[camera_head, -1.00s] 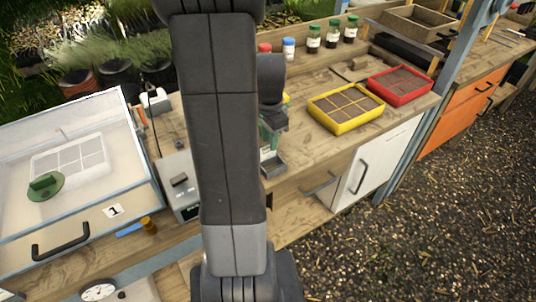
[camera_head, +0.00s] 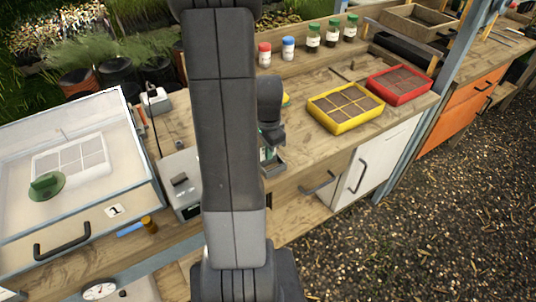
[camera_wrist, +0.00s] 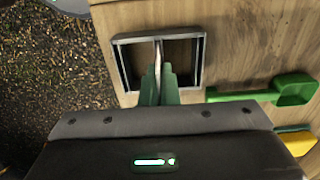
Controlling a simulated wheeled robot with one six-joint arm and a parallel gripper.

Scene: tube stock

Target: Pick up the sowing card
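A thin pale upright piece, seen edge-on, which looks like the sowing card (camera_wrist: 158,58), stands in the middle of a small grey open holder (camera_wrist: 199,62). The holder also shows in the head view (camera_head: 274,166) at the front of the bench. My gripper (camera_wrist: 159,76) points down at the holder, its green fingers narrowly apart on either side of the thin piece. No firm contact shows. The card's face is hidden at this angle. In the head view my arm hides part of the bench beside the holder.
A green scoop (camera_wrist: 292,90) lies right of the holder in the wrist view. Yellow (camera_head: 345,107) and red (camera_head: 399,85) seed trays sit farther right. Several capped jars line the back.

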